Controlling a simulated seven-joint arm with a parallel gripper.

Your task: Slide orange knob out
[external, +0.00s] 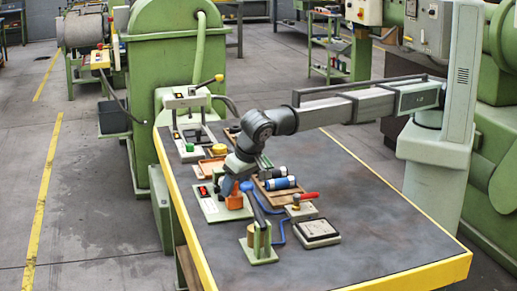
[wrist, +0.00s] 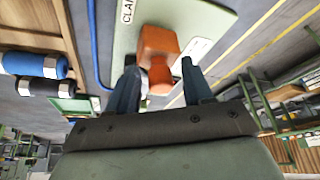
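The orange knob (wrist: 160,76) sticks out from an orange block (wrist: 157,42) on a pale green plate labelled "CLA…" in the wrist view. In the external view the orange part (external: 235,202) stands on the plate near the table's left edge, partly under my gripper (external: 234,186). In the wrist view my gripper (wrist: 159,80) is open. Whether a finger touches the knob's far side cannot be told.
Blue and dark cylinders (external: 280,183) lie on a wooden tray to the right. A blue cable (wrist: 94,45) runs beside the plate. A green stand (external: 259,243) with a dark lever is close in front. The table's right side is clear.

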